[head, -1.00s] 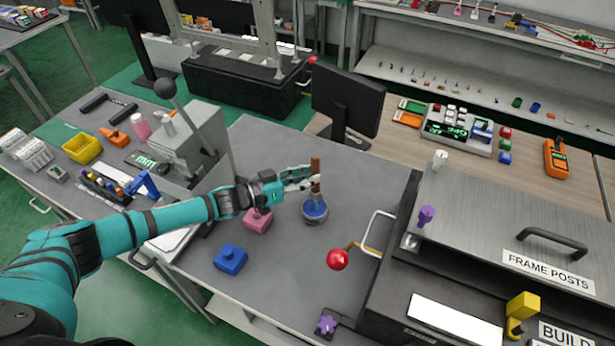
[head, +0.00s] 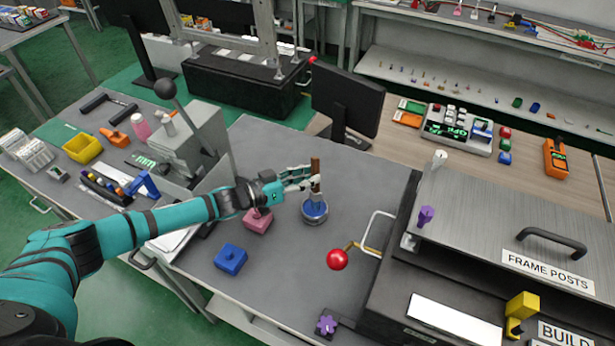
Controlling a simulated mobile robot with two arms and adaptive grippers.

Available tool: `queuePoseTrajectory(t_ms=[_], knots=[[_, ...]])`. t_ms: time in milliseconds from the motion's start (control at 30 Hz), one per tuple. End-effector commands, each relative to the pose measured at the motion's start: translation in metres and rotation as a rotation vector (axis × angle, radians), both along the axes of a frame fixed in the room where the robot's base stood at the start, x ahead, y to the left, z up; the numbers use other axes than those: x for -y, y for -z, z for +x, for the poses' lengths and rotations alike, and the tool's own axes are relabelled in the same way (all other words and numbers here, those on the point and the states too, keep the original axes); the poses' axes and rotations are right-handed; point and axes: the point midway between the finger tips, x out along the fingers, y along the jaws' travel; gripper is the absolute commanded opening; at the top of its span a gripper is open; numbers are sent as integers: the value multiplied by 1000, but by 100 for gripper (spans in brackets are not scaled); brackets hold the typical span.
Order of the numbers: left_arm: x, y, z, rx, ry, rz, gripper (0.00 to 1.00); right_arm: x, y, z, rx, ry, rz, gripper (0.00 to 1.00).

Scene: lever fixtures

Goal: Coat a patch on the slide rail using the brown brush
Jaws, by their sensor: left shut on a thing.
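The brown brush (head: 315,167) stands upright in a round pot (head: 315,211) with blue at its top, on the grey bench. My left gripper (head: 308,182) reaches in from the left and is shut on the brush handle. The brush's lower end is hidden in the pot. I cannot make out for certain which part is the slide rail. My right gripper is not in view.
A pink block (head: 257,220) and a blue block (head: 230,259) lie left of the pot. A red ball knob (head: 337,260) on a lever stands right of it, beside the dark machine (head: 390,290). A monitor (head: 346,101) stands behind. Bare bench lies around the pot.

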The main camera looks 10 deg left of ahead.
Motion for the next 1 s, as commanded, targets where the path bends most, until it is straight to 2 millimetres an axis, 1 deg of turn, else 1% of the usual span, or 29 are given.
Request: queuePoseTrajectory(t_ms=[67,800,900,1000], knots=[[0,-2,-2,-6,0,5,0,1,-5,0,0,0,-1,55],[0,-64,0,-1,-1,1,0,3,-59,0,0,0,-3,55],[0,-69,0,-2,-1,0,0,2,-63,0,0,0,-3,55],[0,-70,0,-2,0,1,0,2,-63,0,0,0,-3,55]])
